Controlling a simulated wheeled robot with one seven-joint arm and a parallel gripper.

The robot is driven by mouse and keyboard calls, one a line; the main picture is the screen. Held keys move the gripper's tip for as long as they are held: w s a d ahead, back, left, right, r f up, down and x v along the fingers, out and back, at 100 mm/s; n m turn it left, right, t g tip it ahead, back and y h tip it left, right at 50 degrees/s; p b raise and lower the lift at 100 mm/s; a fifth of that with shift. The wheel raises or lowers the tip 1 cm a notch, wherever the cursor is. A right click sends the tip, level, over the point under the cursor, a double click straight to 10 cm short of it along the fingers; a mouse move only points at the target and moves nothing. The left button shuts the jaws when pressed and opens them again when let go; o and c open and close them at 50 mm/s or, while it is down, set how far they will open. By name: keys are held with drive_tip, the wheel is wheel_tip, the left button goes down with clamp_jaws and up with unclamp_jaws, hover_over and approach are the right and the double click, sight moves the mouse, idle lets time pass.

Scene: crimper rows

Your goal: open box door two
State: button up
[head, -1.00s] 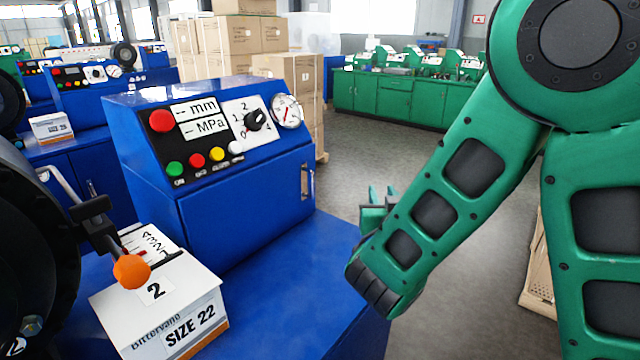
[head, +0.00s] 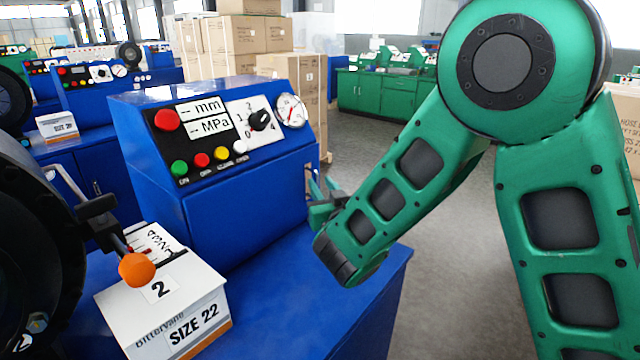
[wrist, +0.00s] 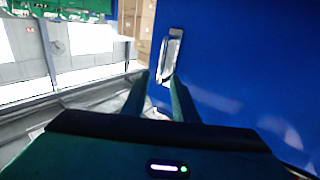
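The blue control box (head: 150,150) stands on the blue bench, with a blue door (head: 245,205) below its sloped panel. The door looks shut. Its metal handle (head: 308,178) is at the door's right edge, partly hidden behind my gripper (head: 326,194). In the wrist view the handle (wrist: 171,56) lies just beyond the fingertips, roughly between their lines. My gripper (wrist: 160,85) is open, its two fingers apart with nothing seen between them. I cannot tell whether a fingertip touches the handle.
A white carton (head: 170,315) marked 2 and SIZE 22 sits on the bench at front left, beside an orange-knobbed lever (head: 136,269) and a black round machine (head: 40,260). The bench top (head: 300,290) right of the carton is clear. Stacked cartons (head: 240,35) stand behind.

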sight(317, 178)
drive_tip(key=shift+x, duration=1.6)
clamp_jaws()
drive_tip(key=shift+d, duration=0.1)
